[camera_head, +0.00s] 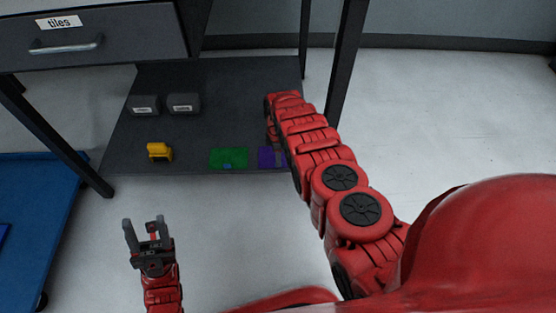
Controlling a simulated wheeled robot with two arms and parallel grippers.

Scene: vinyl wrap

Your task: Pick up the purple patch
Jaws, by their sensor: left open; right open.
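The purple patch (266,157) lies flat on the dark lower shelf (215,85), close to its front edge. Its right part is hidden behind my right arm. My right gripper (272,132) is over the shelf just behind the patch, mostly covered by its own arm. It is open, and I cannot tell whether it touches the patch. My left gripper (144,229) is open and empty, its fingers pointing up in the picture, over the floor in front of the shelf.
A yellow object (159,151) and two dark labelled boxes (145,105) (184,103) stand on the shelf. A "tiles" drawer (90,40) hangs above. Table legs (346,60) flank the shelf. A blue cart (35,215) stands left.

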